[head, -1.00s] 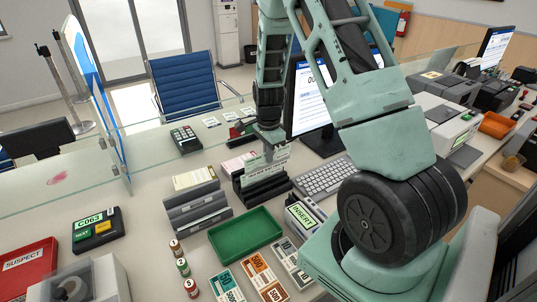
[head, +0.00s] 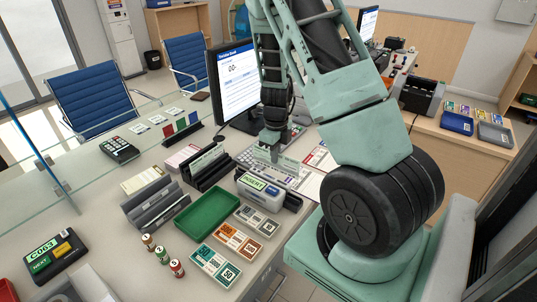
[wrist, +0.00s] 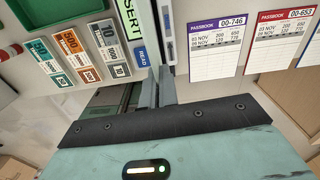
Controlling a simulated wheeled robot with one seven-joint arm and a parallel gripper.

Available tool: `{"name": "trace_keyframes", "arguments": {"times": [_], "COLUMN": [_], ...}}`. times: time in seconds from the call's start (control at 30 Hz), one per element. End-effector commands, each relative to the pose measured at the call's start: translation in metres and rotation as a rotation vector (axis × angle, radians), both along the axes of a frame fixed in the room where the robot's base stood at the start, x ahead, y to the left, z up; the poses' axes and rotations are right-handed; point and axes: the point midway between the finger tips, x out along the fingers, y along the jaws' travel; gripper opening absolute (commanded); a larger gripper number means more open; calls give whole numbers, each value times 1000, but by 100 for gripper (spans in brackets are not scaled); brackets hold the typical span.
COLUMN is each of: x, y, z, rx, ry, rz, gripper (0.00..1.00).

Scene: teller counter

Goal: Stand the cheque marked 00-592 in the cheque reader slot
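My gripper (head: 272,150) is shut on a pale green cheque (head: 284,163), held upright on its edge. Its number is too small to read. It hangs just behind and above the cheque reader (head: 262,190), a grey-white box with a green INSERT label. I cannot tell whether it touches the slot. In the wrist view the two fingers (wrist: 157,88) are close together, and the INSERT label and blue READ label of the reader (wrist: 141,50) lie just left of them. The black cheque rack (head: 205,172) stands left of the reader with other slips in it.
A green tray (head: 206,214), banknote bundles (head: 238,240) and a grey divider stand (head: 152,203) lie in front and left. The keyboard (head: 247,158) and monitor (head: 237,88) are behind. Passbooks (wrist: 216,45) lie right of the fingers in the wrist view.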

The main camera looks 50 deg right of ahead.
Motion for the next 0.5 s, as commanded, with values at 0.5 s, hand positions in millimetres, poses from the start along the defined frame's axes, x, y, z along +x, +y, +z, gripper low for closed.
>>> {"name": "trace_keyframes", "arguments": {"times": [0.5], "x": [-2], "y": [-2], "z": [-12], "rx": [-2], "ry": [-1], "rz": [-41], "gripper": [0]}}
